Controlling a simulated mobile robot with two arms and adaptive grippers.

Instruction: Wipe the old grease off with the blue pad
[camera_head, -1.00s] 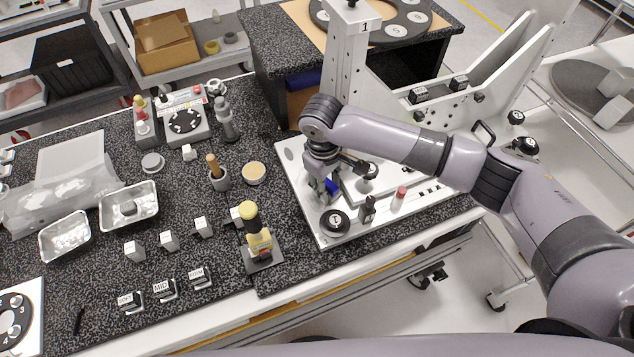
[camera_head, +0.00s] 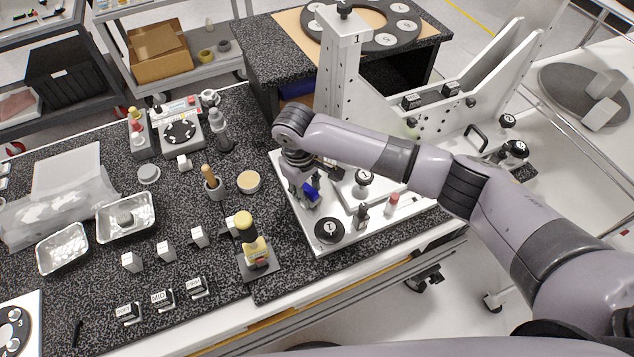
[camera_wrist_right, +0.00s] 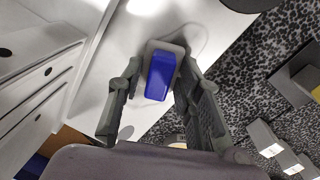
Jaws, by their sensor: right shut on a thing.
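The blue pad (camera_head: 311,195) is held low over the left part of the white fixture plate (camera_head: 288,165). My right gripper (camera_head: 304,190) is shut on it, pointing down. In the right wrist view the blue block (camera_wrist_right: 160,77) of the pad sits between the two dark fingers (camera_wrist_right: 160,64), with a grey piece at its far end close to the white surface. I cannot tell whether the pad touches the plate. A faint curved outline shows on the white surface beside the pad; I cannot make out grease. My left gripper is not in view.
A black disc (camera_head: 330,230) marked 1, a small dark post (camera_head: 361,214) and a red-topped cylinder (camera_head: 392,204) stand near the plate's front. A white column (camera_head: 342,75) rises behind. A cream round tin (camera_head: 249,182) and a yellow-topped press (camera_head: 252,245) stand to the left.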

